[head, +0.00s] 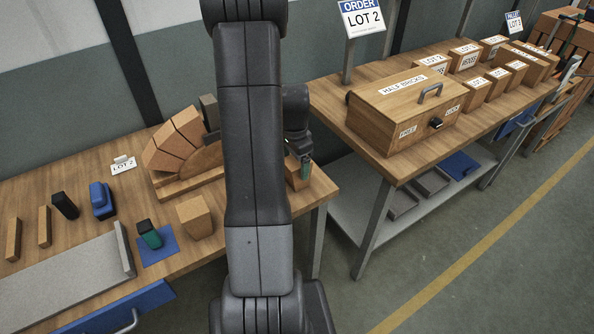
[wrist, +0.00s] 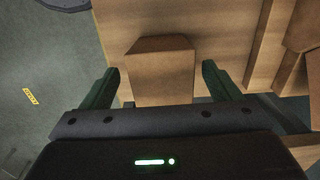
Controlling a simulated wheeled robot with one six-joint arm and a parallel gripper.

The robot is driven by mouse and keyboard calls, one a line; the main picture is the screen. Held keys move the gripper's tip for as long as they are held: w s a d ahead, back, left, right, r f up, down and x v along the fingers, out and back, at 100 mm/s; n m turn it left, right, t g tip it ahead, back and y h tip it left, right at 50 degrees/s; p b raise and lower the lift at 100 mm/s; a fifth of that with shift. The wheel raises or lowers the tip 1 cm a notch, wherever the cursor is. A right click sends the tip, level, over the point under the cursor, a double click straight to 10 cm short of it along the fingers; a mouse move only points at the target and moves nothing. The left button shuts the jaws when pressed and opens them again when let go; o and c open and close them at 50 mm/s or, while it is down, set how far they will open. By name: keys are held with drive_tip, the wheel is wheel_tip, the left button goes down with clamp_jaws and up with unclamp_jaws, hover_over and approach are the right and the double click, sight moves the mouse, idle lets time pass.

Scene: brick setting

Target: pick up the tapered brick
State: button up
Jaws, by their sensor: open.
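A tapered wooden brick (wrist: 160,78) lies between the two fingers of my gripper (wrist: 160,88) in the wrist view, with a gap on each side. My gripper (head: 304,170) is open, its fingers beside the brick and not closed on it. In the head view this brick (head: 294,182) shows only in part at the right end of the left bench, half hidden by my arm and gripper. Another tapered-looking block (head: 195,218) stands on the bench left of my arm.
An arch of wedge bricks (head: 172,143) on a wooden form stands just left of my arm. A black and green tool (head: 149,234) lies on a blue mat. The right bench holds a half-bricks box (head: 405,110) and several labelled blocks. Floor shows past the bench's end.

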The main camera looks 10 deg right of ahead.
drive_tip(key=shift+w+d+f+p, duration=0.2)
drive_tip(key=shift+f+p, duration=0.15)
drive_tip(key=shift+f, duration=1)
drive_tip(key=shift+w+d+f+p, duration=0.15)
drive_tip(key=shift+f+p, duration=0.2)
drive_tip(key=shift+f, duration=0.95)
drive_tip(key=shift+s, duration=0.1)
drive_tip(key=shift+c, duration=0.2)
drive_tip(key=c, duration=1.2)
